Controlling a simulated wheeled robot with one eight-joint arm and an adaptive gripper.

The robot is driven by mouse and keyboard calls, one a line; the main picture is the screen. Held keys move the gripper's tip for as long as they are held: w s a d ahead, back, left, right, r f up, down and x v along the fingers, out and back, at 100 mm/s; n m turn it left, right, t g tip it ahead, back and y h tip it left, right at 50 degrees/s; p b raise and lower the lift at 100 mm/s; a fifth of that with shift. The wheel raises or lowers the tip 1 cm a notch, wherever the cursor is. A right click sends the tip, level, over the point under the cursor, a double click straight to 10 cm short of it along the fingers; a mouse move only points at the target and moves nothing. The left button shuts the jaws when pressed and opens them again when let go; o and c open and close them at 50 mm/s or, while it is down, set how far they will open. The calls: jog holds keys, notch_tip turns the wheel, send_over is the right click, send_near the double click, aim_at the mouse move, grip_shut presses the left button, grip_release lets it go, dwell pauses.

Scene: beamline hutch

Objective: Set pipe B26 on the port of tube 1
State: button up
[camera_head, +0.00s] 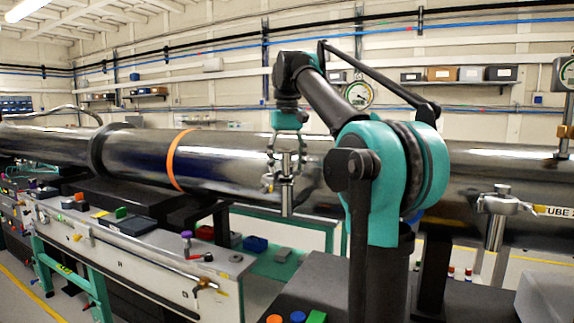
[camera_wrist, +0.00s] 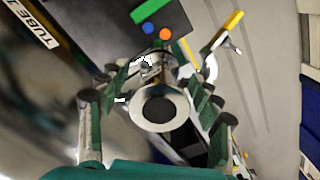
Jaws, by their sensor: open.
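A silver upright pipe (camera_head: 286,163), taken to be B26, stands below my gripper (camera_head: 287,146) in the head view. Its round open end (camera_wrist: 159,107) faces the camera in the wrist view, between the two fingers. My gripper (camera_wrist: 165,72) is open, with its fingers on either side of the pipe; whether they touch it I cannot tell. Below the pipe is a metal fitting, apparently the port (camera_head: 287,196), in line with it in front of the long tube. The joint between them is too small to judge. A label reading TUBE 1 (camera_wrist: 36,25) shows at upper left in the wrist view.
The long steel tube (camera_head: 135,155) with an orange band runs behind my arm. Another valve fitting (camera_head: 497,215) stands at right by the tube 2 label. A bench (camera_head: 150,262) with small parts is at lower left. Shelves with boxes line the back wall.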

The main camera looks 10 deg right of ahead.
jog(key=shift+r, duration=0.15)
notch_tip(320, 180, up, 12)
jog(key=shift+f, duration=0.2)
dwell(0.4)
